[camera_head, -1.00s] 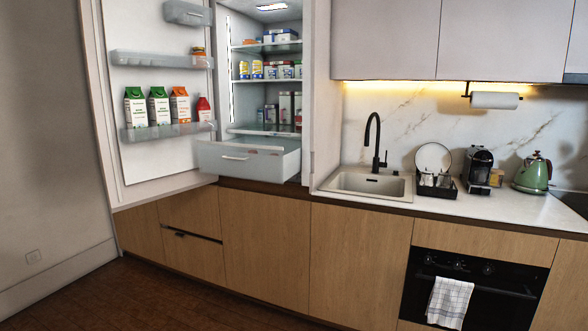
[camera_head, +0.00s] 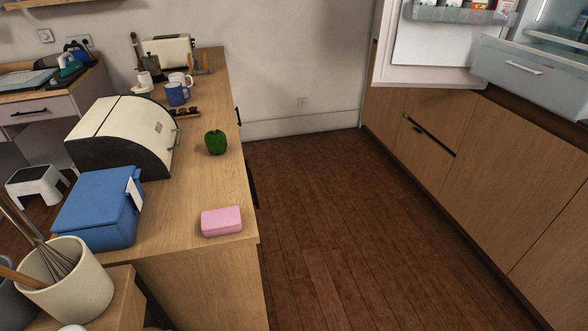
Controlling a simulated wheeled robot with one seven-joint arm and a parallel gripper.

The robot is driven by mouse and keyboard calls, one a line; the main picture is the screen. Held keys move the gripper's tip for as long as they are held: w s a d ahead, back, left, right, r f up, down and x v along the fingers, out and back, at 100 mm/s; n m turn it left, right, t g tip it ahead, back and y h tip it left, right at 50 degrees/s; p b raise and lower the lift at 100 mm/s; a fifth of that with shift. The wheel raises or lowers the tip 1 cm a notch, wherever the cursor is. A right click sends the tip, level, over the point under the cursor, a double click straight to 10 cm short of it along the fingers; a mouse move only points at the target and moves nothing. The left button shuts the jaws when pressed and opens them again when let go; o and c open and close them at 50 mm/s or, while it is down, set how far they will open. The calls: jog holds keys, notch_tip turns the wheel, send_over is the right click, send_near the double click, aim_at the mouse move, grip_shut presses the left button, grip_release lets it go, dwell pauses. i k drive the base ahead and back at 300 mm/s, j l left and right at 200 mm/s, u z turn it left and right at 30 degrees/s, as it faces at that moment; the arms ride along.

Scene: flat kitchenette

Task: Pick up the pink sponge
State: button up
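The pink sponge (camera_head: 221,221) lies flat on the wooden counter (camera_head: 195,193), close to its near right corner. It is a small rounded block with nothing on top of it. A blue box (camera_head: 98,208) stands to its left, and a green pepper (camera_head: 215,142) lies farther back on the counter. My gripper is not in view.
A bread box (camera_head: 125,135), a blue mug (camera_head: 176,94) and a toaster (camera_head: 168,55) stand along the counter. A utensil crock (camera_head: 68,290) is at the near left. Brown floor (camera_head: 320,210) lies clear between the counter and the cabinets. The fridge door (camera_head: 430,50) hangs open.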

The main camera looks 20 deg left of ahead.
aim_at(220, 222)
jog(key=u, duration=1.2)
jog(key=i+l+u, duration=0.15)
jog(key=l+u, duration=0.3)
jog(key=i+l+u, duration=0.1)
jog(key=l+u, duration=0.2)
jog(key=u, duration=0.15)
jog(key=l+u, duration=0.85)
